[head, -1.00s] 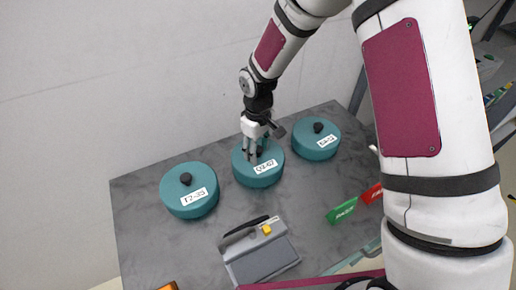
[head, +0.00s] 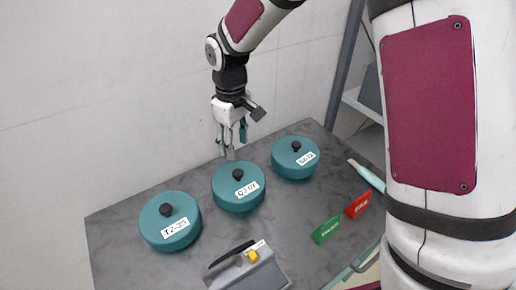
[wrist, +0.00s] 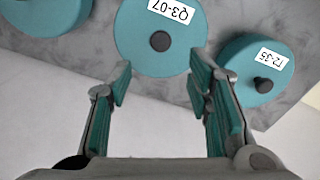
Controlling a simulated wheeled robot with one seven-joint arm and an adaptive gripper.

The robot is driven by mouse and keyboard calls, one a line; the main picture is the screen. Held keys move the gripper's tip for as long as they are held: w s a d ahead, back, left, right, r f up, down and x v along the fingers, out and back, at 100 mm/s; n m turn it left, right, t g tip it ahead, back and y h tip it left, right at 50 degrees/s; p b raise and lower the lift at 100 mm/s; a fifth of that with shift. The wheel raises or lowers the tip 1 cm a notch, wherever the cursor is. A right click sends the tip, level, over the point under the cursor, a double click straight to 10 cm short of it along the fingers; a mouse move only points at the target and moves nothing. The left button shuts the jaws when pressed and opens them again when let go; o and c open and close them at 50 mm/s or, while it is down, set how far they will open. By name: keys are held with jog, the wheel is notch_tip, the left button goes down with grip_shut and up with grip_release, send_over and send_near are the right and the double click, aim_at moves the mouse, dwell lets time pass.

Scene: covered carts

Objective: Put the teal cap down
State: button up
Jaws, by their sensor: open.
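Three teal caps with black knobs and white labels stand on a dark grey cart top (head: 115,240). The left cap (head: 155,228) reads T2-35, the middle cap (head: 228,197) Q3-07; the label of the right cap (head: 285,165) is too small to read surely. My gripper (head: 230,150) is open and empty, above and behind the middle cap. In the wrist view the open fingers (wrist: 165,85) point toward the middle cap (wrist: 140,45), whose knob lies beyond the fingertips, apart from them. The T2-35 cap (wrist: 238,75) shows at right there. What lies under the caps is hidden.
A grey device with a black handle and yellow button (head: 248,272) stands at the front. A pale teal stick-like object (head: 368,176) lies near the right edge. A wall rises behind the cart.

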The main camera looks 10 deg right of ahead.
jog(key=s+d+r+m+t, duration=0.1)
jog(key=s+d+r+m, duration=0.1)
jog(key=s+d+r, duration=0.4)
jog(key=s+d+r+m+t, duration=0.1)
jog(key=s+d+r+m, duration=0.25)
jog(key=s+r, duration=0.4)
jog(key=s+d+r+m+t, duration=0.1)
jog(key=s+d, duration=0.1)
jog(key=s, duration=0.4)
jog(key=s+d+r+m+t, duration=0.1)
jog(key=s+d+r+m, duration=0.1)
jog(key=s, duration=0.4)
jog(key=shift+s+d+r+t, duration=0.2)
jog(key=shift+d+t, duration=0.1)
jog(key=shift+d, duration=0.5)
jog(key=shift+m, duration=0.25)
